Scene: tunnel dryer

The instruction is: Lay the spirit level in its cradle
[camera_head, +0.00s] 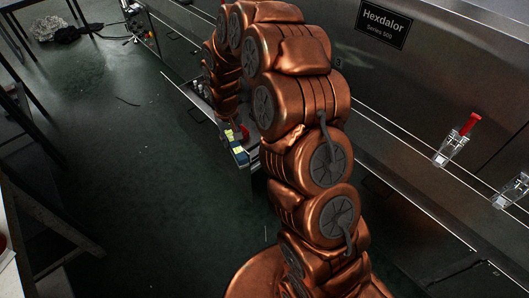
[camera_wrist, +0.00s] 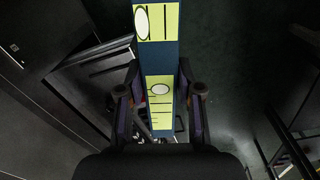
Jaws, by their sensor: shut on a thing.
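The spirit level (camera_wrist: 156,58) is a long dark blue bar with yellow-green label panels. In the wrist view it runs up the middle of the picture and out at the top edge. My gripper (camera_wrist: 159,84) has one dark finger on each side of it and is shut on it. In the head view a small blue and yellow piece (camera_head: 238,152) shows left of my copper arm, probably part of the level. My arm hides most of that spot and the gripper. I cannot make out the cradle in either view.
The steel dryer wall with a Hexdalor plate (camera_head: 383,22) runs along the right. The dark green floor (camera_head: 150,190) on the left is mostly free. Dark frame legs (camera_head: 45,215) stand at the left edge.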

